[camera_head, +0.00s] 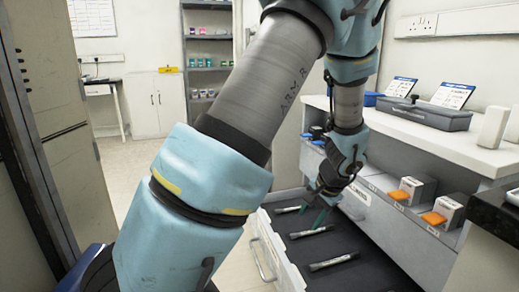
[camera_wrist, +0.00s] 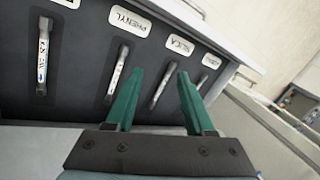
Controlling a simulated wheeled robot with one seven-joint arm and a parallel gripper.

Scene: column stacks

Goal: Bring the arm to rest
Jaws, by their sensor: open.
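My gripper (camera_head: 320,205) hangs low over the far part of an open drawer (camera_head: 290,252) with its green fingers pointing down. In the wrist view my gripper (camera_wrist: 160,73) has its two green fingers spread apart. A column (camera_wrist: 162,88) shows between the fingers and lies beyond them in the drawer; I see no grip on it. My arm reaches across the head view from lower left to upper right and then down to the drawer.
Other columns (camera_head: 312,231) (camera_head: 335,261) lie in the dark drawer. Labels "PHENYL" (camera_wrist: 130,21) and "SILICA" (camera_wrist: 181,45) sit above slots. A white counter (camera_head: 440,150) with a grey case (camera_head: 424,114) stands right. Orange-fronted boxes (camera_head: 406,190) sit on a ledge. Floor at left is clear.

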